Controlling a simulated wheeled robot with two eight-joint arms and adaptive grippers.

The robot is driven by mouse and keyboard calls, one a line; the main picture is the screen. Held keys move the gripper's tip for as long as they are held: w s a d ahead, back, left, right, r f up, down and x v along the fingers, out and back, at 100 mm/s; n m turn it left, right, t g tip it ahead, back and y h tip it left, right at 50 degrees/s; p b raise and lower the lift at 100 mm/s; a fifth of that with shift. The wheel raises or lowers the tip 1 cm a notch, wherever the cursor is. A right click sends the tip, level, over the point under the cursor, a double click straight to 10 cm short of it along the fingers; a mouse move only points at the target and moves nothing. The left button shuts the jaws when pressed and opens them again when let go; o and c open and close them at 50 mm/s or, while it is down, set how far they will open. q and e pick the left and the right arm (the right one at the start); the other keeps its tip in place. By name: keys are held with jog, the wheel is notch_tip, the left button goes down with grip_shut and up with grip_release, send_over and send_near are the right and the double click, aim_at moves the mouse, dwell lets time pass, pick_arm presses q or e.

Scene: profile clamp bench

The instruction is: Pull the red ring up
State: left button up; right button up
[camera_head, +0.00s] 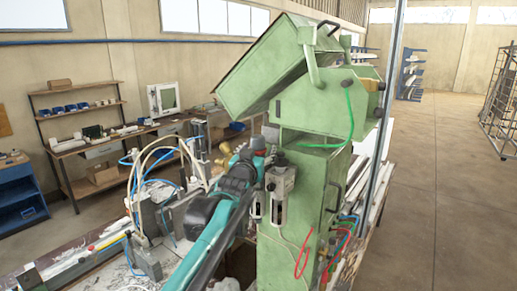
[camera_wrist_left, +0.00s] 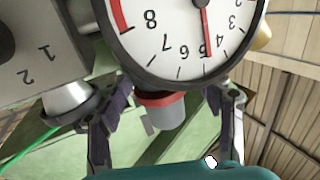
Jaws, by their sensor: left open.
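The red ring (camera_wrist_left: 160,98) shows in the left wrist view, around a grey knob (camera_wrist_left: 163,120) close to a round pressure gauge (camera_wrist_left: 180,35). My left gripper (camera_wrist_left: 168,98) is open, with one dark-padded finger on each side of the ring. Gaps show between the fingers and the ring. In the head view my left gripper (camera_head: 271,157) is at the green machine, just above the small filter units (camera_head: 281,181). My right gripper is not in view.
The green machine cabinet (camera_head: 302,220) stands close in front of my left arm. Blue and white hoses (camera_head: 150,165) and fittings crowd the bench at left. A grey numbered block (camera_wrist_left: 35,55) sits beside the gauge. Open floor (camera_head: 440,200) lies at right.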

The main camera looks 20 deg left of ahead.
pick_arm(q)
jog(key=shift+s+r, duration=0.2)
jog(key=shift+s, duration=0.05)
jog(key=shift+w+f, duration=0.1)
jog(key=shift+w, duration=0.1)
jog(key=c, duration=1)
grip_shut()
jog(key=shift+r+p, duration=0.3)
jog(key=shift+r, duration=0.2)
jog(key=o, duration=1)
grip_release()
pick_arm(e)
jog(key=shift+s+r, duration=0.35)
pick_arm(q)
jog(key=shift+s, duration=0.2)
jog(key=s, duration=1.1)
jog(key=shift+s+d, duration=0.25)
jog(key=shift+s, duration=0.15)
jog(key=shift+f, duration=0.1)
